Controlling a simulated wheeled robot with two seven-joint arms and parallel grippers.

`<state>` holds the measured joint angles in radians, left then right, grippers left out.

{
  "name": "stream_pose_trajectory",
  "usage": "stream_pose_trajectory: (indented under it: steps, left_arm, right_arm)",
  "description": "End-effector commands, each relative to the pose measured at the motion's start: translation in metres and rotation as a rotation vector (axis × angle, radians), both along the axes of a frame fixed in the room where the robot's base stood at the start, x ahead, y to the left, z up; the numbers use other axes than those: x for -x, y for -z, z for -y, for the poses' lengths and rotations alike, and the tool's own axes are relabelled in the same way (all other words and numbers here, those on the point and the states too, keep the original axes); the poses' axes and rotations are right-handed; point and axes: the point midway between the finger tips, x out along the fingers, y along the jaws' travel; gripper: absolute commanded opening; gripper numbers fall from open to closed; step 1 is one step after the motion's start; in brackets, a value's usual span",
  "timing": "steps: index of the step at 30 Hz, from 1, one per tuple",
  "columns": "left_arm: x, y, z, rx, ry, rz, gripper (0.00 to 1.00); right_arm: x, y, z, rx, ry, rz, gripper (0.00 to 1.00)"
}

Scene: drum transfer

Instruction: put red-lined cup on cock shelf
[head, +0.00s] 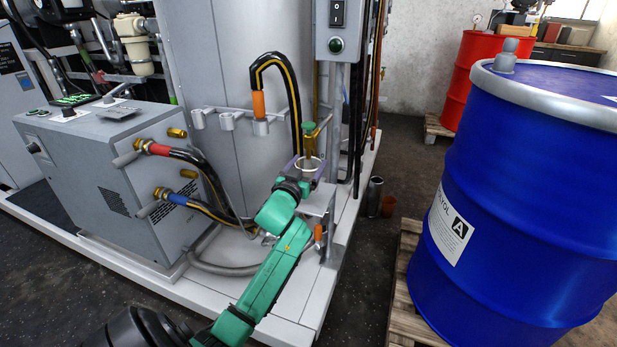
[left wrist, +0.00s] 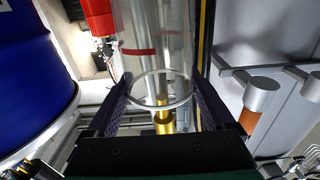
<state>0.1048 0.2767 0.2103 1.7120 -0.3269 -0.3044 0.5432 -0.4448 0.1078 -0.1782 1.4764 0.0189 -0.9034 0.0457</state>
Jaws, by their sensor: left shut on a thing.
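The red-lined cup is clear, with a short red line on its wall, in the left wrist view (left wrist: 137,52). My left gripper (left wrist: 163,98) has its two dark purple fingers on opposite sides of the cup, shut on it. In the head view the gripper (head: 304,168) is around the cup's pale rim (head: 313,160), just below the brass cock (head: 309,142) with its green top. The cock shelf (head: 319,198) is a small grey plate by the gripper. The cup's base is hidden in the head view, so I cannot tell whether it touches the shelf.
A hose with an orange end (head: 259,104) hangs in a holder left of the cock. A grey control box (head: 337,30) is above. A blue drum (head: 520,190) stands on a pallet at right, with a red drum (head: 478,65) behind. A grey machine (head: 105,180) stands left.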

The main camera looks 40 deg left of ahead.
Motion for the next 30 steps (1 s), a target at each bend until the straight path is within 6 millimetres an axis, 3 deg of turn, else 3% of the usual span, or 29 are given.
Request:
stream_pose_trajectory:
  steps: [3, 5, 16, 17, 18, 28, 30]
  left_arm:
    - [-0.001, 0.027, 0.000, 0.004, 0.000, -0.004, 0.35]
    - [-0.001, 0.034, 0.000, 0.002, 0.000, -0.003, 0.35]
    - [0.000, 0.036, 0.000, 0.001, 0.001, -0.002, 0.35]
    - [0.000, 0.036, 0.000, 0.001, 0.001, -0.002, 0.91]
    - [0.000, 0.036, 0.000, 0.001, 0.001, -0.002, 1.00]
    - [0.000, 0.031, 0.000, -0.001, 0.001, -0.001, 1.00]
    - [0.008, 0.034, 0.004, 0.001, 0.002, -0.004, 1.00]
  right_arm:
    - [-0.012, -0.011, -0.006, -0.008, -0.003, 0.010, 0.50]
    - [-0.015, -0.018, -0.008, -0.011, -0.004, 0.009, 0.50]
    - [-0.017, -0.025, -0.009, -0.014, -0.006, 0.010, 0.50]
    - [-0.018, -0.026, -0.010, -0.014, -0.006, 0.010, 0.50]
    - [-0.017, -0.027, -0.009, -0.014, -0.006, 0.009, 0.50]
    - [-0.017, -0.027, -0.009, -0.014, -0.005, 0.012, 0.50]
    - [-0.015, -0.022, -0.008, -0.012, -0.004, 0.009, 0.50]
